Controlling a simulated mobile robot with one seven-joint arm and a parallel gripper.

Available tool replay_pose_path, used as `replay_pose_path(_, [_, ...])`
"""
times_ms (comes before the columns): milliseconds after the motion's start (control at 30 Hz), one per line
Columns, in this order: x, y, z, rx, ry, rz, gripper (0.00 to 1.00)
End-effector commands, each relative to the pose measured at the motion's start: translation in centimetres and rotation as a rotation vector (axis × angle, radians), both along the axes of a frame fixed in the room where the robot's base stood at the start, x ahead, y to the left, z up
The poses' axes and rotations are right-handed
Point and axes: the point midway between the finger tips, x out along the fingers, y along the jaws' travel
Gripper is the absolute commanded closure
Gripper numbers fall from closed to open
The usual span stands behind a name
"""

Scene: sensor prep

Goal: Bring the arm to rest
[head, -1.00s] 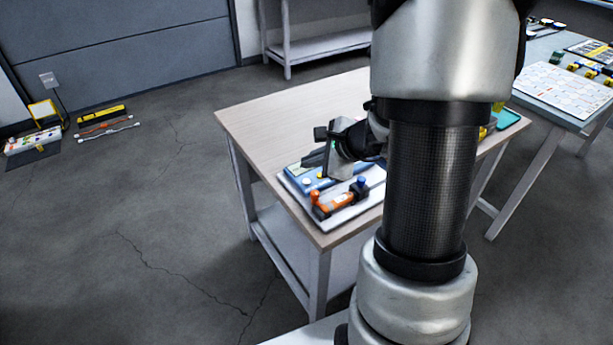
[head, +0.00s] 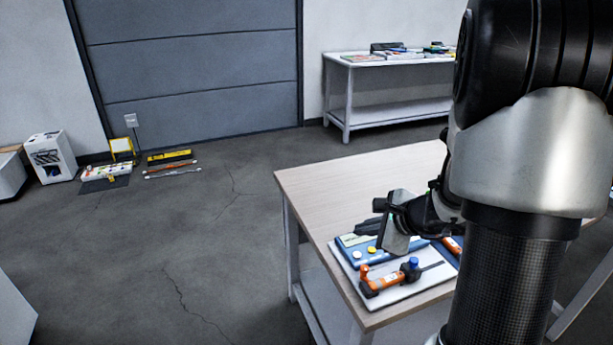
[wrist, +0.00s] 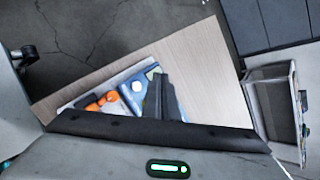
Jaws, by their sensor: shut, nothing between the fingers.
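My gripper (head: 368,227) is over the wood-topped table (head: 320,185) in the head view, its dark fingers pointing left. It is shut and empty. Below and around it lies a white tray (head: 405,295) with a blue panel (head: 348,244) bearing yellow and white round parts. An orange and black tool (head: 384,279) with a blue knob lies at the tray's front. In the wrist view the dark fingers (wrist: 164,97) stand over the blue panel (wrist: 137,90), with an orange part beside it. My arm hides the right part of the table.
A white bench (head: 345,100) with several items stands by the back wall. On the floor at left are a white box (head: 50,156), a panel with coloured parts (head: 105,172) and several rods (head: 172,168). The floor left of the table is clear.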

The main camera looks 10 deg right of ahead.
Motion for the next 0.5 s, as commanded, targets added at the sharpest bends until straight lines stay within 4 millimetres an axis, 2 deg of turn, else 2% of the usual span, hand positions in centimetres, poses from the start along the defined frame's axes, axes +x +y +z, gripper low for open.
replay_pose_path(67, [-0.2, 1.0, 1.0, -0.017, -0.014, 0.047, 1.00])
replay_pose_path(133, [-0.7, 3.0, 2.7, -0.055, -0.037, 0.143, 1.00])
replay_pose_path(233, [-2.9, 7.5, 6.2, -0.161, -0.091, 0.377, 1.00])
replay_pose_path(300, [-5.5, 10.7, 8.7, -0.271, -0.130, 0.580, 1.00])
replay_pose_path(400, [-10.1, 13.8, 11.1, -0.458, -0.171, 0.859, 1.00])
replay_pose_path(500, [-14.1, 14.9, 12.4, -0.651, -0.191, 1.085, 1.00])
